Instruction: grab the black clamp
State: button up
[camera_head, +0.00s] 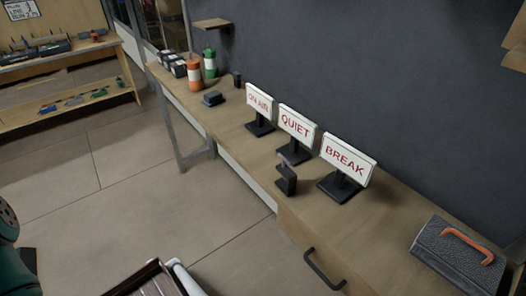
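A small black upright object that looks like the black clamp (287,184) stands on the wooden counter (232,122), near its front edge. It is in front of the QUIET sign (297,126) and left of the BREAK sign (347,160). Its finer shape is too small to tell. My gripper is not in view. A teal part at the left edge appears to be part of my arm.
An ON AIR sign (260,103), a flat black block (212,98), an orange bottle (194,75) and a green bottle (210,63) stand farther along. A dark case with an orange handle (461,252) lies at right. Open floor (120,190) lies before the counter.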

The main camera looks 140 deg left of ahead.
aim_at(288, 186)
jog(key=l+u, duration=0.15)
jog(key=u, duration=2.7)
jog(key=j+z, duration=0.15)
jog(key=z, duration=0.3)
jog(key=j+z, duration=0.1)
jog(key=z, duration=0.35)
jog(key=k+j+z, duration=0.1)
jog(key=z, duration=0.3)
jog(key=j+z, duration=0.1)
jog(key=z, duration=0.35)
jog(key=k+j+z, duration=0.55)
jog(key=k, duration=0.2)
jog(key=k+j+z, duration=0.3)
jog(key=k+z, duration=0.25)
jog(key=k, duration=1.05)
